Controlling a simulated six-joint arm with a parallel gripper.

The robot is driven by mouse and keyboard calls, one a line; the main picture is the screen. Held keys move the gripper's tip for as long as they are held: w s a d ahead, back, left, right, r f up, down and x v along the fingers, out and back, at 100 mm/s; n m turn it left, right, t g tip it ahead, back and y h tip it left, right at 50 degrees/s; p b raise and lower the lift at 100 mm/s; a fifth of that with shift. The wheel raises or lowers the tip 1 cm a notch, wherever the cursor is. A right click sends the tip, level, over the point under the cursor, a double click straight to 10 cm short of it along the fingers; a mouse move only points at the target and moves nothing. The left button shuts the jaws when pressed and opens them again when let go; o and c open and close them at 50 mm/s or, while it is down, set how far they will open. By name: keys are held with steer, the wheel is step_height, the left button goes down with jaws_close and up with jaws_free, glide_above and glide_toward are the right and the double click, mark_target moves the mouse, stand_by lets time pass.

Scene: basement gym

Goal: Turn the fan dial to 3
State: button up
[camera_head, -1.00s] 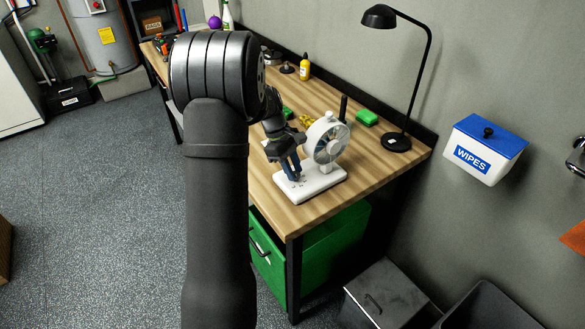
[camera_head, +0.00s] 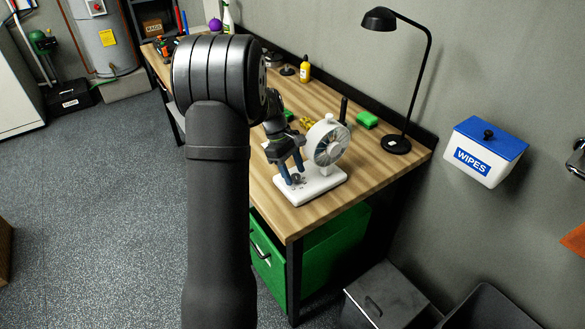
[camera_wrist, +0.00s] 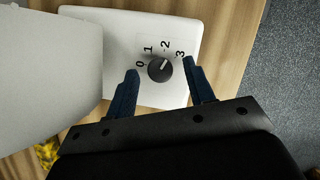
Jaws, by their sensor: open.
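The white fan (camera_head: 327,143) stands on its white base (camera_head: 322,186) near the desk's front corner. In the wrist view, the base (camera_wrist: 185,95) carries a round dark dial (camera_wrist: 160,68) with the numbers 0, 1, 2 and 3 around it. The white mark on the dial points to the upper right, towards the 3. My gripper (camera_wrist: 161,69) is open, with one blue finger on each side of the dial and a visible gap to it. In the head view, my gripper (camera_head: 292,172) is over the front left of the base.
Yellow items lie beside the fan. A wipes box (camera_head: 485,150) hangs on the wall at right.

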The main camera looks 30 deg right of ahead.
steer(key=v, duration=1.7)
steer(key=shift+r, duration=0.2)
steer(key=s+f+n, duration=0.1)
steer(key=s+f, duration=0.1)
steer(key=f, duration=0.3)
steer(key=s+d+f+n+h, duration=0.1)
steer(key=s+f+n, duration=0.1)
steer(key=f, duration=0.3)
steer(key=s+d+f+n+t, duration=0.1)
steer(key=s+f, duration=0.1)
steer(key=f, duration=0.4)
steer(key=shift+s+d, duration=0.1)
steer(key=shift+s, duration=0.05)
